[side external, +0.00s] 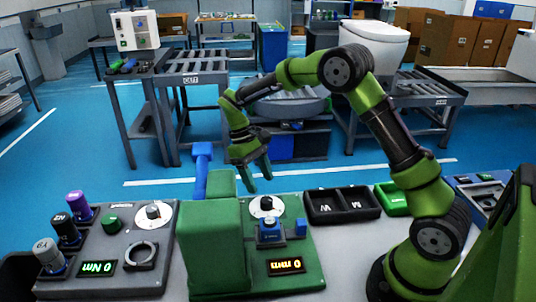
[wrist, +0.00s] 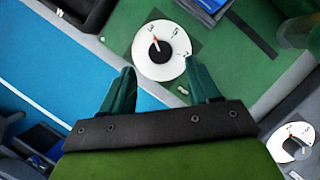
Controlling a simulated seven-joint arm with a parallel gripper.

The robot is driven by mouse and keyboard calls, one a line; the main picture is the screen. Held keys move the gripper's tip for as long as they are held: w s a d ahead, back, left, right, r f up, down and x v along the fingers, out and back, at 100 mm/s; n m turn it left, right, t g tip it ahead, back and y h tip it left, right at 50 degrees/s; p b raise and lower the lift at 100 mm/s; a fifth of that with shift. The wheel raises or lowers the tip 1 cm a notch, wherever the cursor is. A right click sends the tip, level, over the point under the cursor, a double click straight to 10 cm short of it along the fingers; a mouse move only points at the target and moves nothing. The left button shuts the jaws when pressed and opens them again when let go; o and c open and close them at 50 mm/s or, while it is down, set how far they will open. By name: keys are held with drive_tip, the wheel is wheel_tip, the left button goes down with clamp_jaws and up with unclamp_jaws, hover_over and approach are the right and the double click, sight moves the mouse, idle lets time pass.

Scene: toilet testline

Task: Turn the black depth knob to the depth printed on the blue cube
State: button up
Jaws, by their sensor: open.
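The black depth knob (side external: 267,204) sits at the centre of a white dial on the green panel (side external: 310,262). In the wrist view the knob (wrist: 160,46) shows a short red pointer slanting up-left, and the dial has printed digits. The panel's display (side external: 286,266) appears to read 0 mm. The blue cube (side external: 270,233) stands on the panel just in front of the dial; its print is too small to read. My gripper (side external: 257,184) is open and empty above and behind the dial. In the wrist view its fingers (wrist: 159,67) are spread either side of the dial's lower part.
A tall green block (side external: 208,250) stands left of the dial, close to my gripper. A grey panel (side external: 130,275) with another dial and several capped cylinders lies further left. Black bins (side external: 342,205) sit to the right. Open air surrounds the gripper above.

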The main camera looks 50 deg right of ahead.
drive_tip(key=v, duration=1.1)
drive_tip(key=shift+w, duration=0.1)
drive_tip(key=s+a+r+m+t+y, duration=0.1)
drive_tip(key=s+t, duration=0.4)
drive_tip(key=s, duration=0.6)
drive_tip(key=s+a+r+m+t+y, duration=0.1)
drive_tip(key=s+a+r+m+t, duration=0.2)
drive_tip(key=s, duration=0.9)
wheel_tip(320, 180, up, 2)
drive_tip(key=a+t, duration=0.1)
drive_tip(key=t, duration=0.2)
drive_tip(key=shift+t, duration=0.3)
